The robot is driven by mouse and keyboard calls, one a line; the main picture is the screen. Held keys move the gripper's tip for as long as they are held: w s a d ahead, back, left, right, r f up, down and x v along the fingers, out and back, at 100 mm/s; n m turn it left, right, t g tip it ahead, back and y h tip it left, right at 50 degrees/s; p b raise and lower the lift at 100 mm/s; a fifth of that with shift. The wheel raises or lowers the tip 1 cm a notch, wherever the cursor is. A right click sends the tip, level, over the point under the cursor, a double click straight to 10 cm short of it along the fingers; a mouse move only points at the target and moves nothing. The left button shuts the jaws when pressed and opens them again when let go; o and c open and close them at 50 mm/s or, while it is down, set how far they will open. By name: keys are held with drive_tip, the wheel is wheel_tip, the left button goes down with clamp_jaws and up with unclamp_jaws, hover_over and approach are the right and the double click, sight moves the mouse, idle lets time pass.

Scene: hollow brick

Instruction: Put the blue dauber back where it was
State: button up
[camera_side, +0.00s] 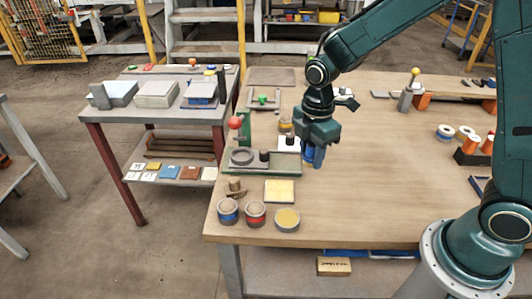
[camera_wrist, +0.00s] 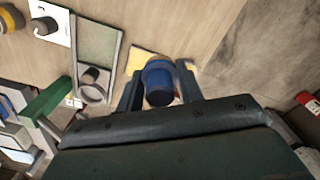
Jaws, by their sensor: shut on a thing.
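My gripper (camera_side: 314,160) is shut on the blue dauber (camera_side: 308,153), just right of the green-edged press fixture on the wooden table. In the wrist view the blue dauber (camera_wrist: 158,80) sits between the two fingers of my gripper (camera_wrist: 160,90), with a dark round end towards the camera. The fingers hide part of it in the side view. I cannot tell how far it is above the table. A yellow pad (camera_side: 279,190) lies in front of the fixture. It shows partly behind the dauber in the wrist view (camera_wrist: 138,60).
A fixture with a grey tray (camera_side: 290,162) and a red-knobbed lever (camera_side: 235,122) stands left of my gripper. A blue-banded pot (camera_side: 228,211), a red-banded pot (camera_side: 256,213) and a yellow-topped tin (camera_side: 287,219) stand at the front left. The table's middle is clear.

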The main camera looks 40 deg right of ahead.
hover_over(305, 199)
wheel_tip(305, 199, down, 9)
drive_tip(key=shift+f, duration=0.15)
drive_tip(key=shift+f, duration=0.1)
drive_tip(key=shift+f, duration=1.8)
drive_tip(key=shift+f, duration=0.1)
drive_tip(key=o, duration=0.7)
wheel_tip(305, 199, up, 11)
drive_tip(key=shift+w+f, duration=0.1)
drive_tip(key=shift+d+r, duration=0.1)
drive_tip(key=shift+r, duration=0.65)
